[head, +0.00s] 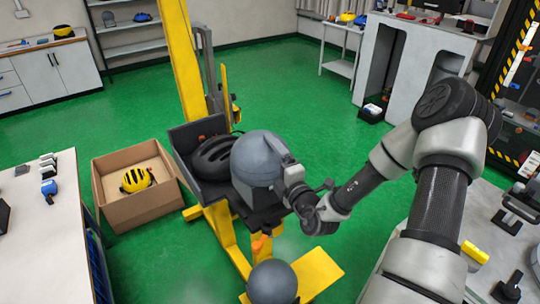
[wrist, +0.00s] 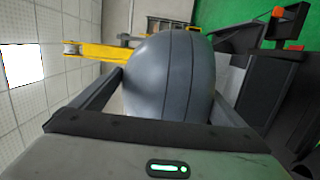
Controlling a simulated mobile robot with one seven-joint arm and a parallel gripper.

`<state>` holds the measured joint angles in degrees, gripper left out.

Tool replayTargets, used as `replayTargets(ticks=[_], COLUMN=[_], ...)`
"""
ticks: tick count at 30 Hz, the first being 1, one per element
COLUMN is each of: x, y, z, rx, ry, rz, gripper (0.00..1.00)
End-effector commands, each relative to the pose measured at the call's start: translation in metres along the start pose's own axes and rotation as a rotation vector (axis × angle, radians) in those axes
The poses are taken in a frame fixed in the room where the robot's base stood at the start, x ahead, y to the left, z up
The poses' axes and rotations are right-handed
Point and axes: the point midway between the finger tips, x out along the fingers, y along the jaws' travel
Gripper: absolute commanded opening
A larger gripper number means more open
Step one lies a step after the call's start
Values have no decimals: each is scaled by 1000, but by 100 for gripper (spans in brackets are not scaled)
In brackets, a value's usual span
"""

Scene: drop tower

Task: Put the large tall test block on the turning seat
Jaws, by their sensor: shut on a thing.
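My gripper (head: 290,172) is shut on a large grey domed block (head: 257,156) beside the yellow tower. In the wrist view, the block (wrist: 172,75) fills the space between my two fingers. Its domed top is up in the head view, with a boxy part lower down. It is over or on a dark platform (head: 270,214) on the tower; I cannot tell whether it touches. This platform may be the turning seat, and most of it is hidden by the block and my gripper.
A black ring-shaped thing (head: 213,156) lies left of the block, by a dark grey side wall (head: 180,141). Another grey dome (head: 272,283) is low in front. A cardboard box (head: 135,212) with a yellow helmet (head: 137,180) stands left. Green floor is clear behind.

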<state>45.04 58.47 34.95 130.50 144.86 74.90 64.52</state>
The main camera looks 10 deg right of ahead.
Motion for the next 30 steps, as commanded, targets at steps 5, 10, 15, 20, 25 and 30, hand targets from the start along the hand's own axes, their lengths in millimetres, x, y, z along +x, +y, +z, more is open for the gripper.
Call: replayTargets(ticks=[5, 10, 15, 20, 25, 30], x=[2, 1, 1, 1, 1, 0], y=[-6, -26, -38, -38, -41, -44], z=[-1, 0, -1, 0, 0, 0], rx=[-1, 1, -1, -1, -1, -1], ry=[2, 1, 2, 2, 1, 1], rz=[10, 9, 11, 12, 11, 2], gripper=[32, 32, 32, 31, 31, 100])
